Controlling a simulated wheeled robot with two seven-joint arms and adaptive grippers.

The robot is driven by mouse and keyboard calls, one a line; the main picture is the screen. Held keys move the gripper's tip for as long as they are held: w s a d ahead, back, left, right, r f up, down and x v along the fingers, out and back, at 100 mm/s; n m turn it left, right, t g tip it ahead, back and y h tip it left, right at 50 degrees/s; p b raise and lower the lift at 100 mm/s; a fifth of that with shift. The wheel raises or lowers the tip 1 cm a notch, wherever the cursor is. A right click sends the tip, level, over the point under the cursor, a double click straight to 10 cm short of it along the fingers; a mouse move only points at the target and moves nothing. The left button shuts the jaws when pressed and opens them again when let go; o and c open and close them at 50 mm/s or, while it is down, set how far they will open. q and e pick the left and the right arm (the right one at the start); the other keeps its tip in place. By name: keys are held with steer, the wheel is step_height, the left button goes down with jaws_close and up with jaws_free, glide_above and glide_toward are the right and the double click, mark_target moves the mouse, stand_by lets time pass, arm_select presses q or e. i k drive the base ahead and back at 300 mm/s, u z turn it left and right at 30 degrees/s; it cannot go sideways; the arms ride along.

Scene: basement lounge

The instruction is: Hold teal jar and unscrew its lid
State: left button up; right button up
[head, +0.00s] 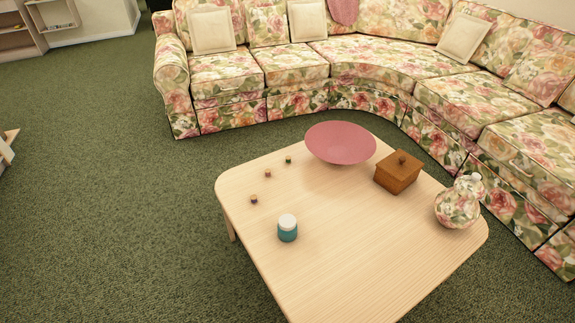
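The teal jar (287,233) stands upright on the light wooden table, towards the table's left side. Its white lid (287,221) sits on top of it. Nothing touches the jar. Neither of my grippers shows in the head view.
The wooden table (350,260) also holds a pink bowl (340,143), a brown lidded box (398,173), a floral vase (457,208) and three small pieces (267,173) behind the jar. A floral sofa (290,70) curves behind and to the right. Green carpet (110,190) at left is clear.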

mark_target(290, 236)
steer(key=z, duration=2)
steer(key=i, duration=1.65)
steer(key=u, duration=2.65)
